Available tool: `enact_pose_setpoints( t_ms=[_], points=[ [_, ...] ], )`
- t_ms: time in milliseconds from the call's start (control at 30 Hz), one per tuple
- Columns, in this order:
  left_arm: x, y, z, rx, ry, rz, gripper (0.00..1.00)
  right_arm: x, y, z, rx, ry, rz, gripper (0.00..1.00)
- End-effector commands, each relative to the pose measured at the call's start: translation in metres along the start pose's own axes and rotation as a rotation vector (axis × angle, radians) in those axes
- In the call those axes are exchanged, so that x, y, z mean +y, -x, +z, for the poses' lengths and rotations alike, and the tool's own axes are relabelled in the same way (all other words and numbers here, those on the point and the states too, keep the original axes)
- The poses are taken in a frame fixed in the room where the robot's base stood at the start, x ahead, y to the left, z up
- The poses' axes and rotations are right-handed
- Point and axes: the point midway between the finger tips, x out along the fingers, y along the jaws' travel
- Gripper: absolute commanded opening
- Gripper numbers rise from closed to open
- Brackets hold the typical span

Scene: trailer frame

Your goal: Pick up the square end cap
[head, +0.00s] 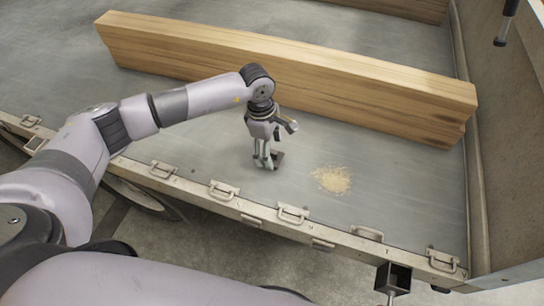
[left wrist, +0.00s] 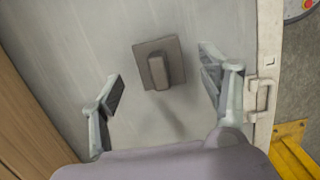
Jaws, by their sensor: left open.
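The square end cap (left wrist: 174,53) is a dark brownish-grey square plate with a raised block on it. In the left wrist view it lies on the grey trailer floor, between and slightly beyond my gripper's fingertips. In the head view the cap (head: 278,157) shows as a small dark patch, partly hidden behind the fingers. My left gripper (head: 264,163) points down at it; in the left wrist view the gripper (left wrist: 159,64) is open and empty, with a finger on each side and visible gaps to the cap. My right gripper is not in view.
A long wooden beam (head: 290,80) lies across the trailer bed behind the gripper. A sawdust pile (head: 332,179) is to the right of the cap. The trailer's front rail (head: 255,213) carries several metal latches. A dark square socket (head: 394,277) hangs below it. Bed floor around the cap is clear.

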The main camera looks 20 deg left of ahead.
Motion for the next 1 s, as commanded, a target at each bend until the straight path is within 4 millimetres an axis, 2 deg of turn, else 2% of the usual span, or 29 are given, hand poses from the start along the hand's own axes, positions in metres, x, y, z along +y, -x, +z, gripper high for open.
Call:
enact_pose_setpoints(
  t_ms=[167,433,1000],
  points=[
    [0.000,-0.019,0.001,-0.001,-0.001,0.000,0.69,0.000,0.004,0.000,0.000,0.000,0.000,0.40],
    [0.001,-0.021,0.001,-0.001,-0.001,0.001,0.68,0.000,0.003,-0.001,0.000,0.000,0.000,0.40],
    [0.001,-0.021,0.000,-0.001,-0.001,0.001,0.30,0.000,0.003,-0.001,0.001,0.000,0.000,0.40]
  ],
)
